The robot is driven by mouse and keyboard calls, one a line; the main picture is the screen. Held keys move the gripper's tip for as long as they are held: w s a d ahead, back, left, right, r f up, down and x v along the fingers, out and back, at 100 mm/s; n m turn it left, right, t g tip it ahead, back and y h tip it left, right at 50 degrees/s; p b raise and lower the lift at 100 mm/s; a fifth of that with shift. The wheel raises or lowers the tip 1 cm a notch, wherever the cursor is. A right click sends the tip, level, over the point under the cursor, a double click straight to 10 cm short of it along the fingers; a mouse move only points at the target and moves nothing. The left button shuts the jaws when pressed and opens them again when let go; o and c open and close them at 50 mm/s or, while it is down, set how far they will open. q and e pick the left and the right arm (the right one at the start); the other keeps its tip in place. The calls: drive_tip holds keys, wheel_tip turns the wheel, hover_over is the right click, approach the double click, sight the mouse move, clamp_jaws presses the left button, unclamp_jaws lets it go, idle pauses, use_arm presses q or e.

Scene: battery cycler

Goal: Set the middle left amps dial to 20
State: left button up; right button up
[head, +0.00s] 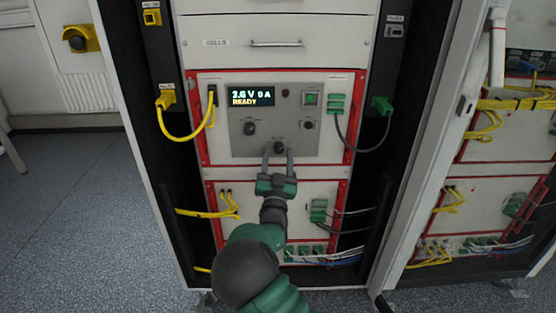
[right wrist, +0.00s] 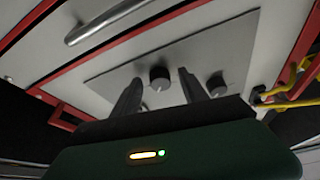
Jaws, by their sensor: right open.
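The grey control panel (head: 265,140) on the left rack's middle unit has a display (head: 251,97) reading "3.6 V 0 A READY". A black dial (head: 279,147) sits low in the panel's middle; it also shows in the right wrist view (right wrist: 160,78) with a pale mark. Another black dial (head: 249,128) is up and to its left, seen beside a finger in the wrist view (right wrist: 217,84). Dial labels are too small to read. My right gripper (head: 278,153) is open, its fingers on either side of the low dial, without visible contact. My left gripper is out of view.
A green switch (head: 310,99) and a small black knob (head: 308,125) are on the panel's right. A yellow cable (head: 187,138) loops at the left and a dark cable (head: 352,148) at the right. A drawer handle (head: 276,44) is above.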

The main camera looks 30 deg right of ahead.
drive_tip(key=shift+r, duration=0.1)
clamp_jaws()
drive_tip(key=n, duration=0.1)
drive_tip(key=n+y+p, duration=0.1)
drive_tip(key=n, duration=0.1)
drive_tip(key=shift+s+d+r+t, duration=0.1)
drive_tip(key=shift+d+r+t, duration=0.1)
drive_tip(key=shift+t, duration=0.2)
drive_tip(key=n+t+y+p, duration=0.1)
drive_tip(key=n+y, duration=0.1)
drive_tip(key=n, duration=0.1)
drive_tip(key=shift+f, duration=0.25)
unclamp_jaws()
drive_tip(key=shift+s, duration=0.1)
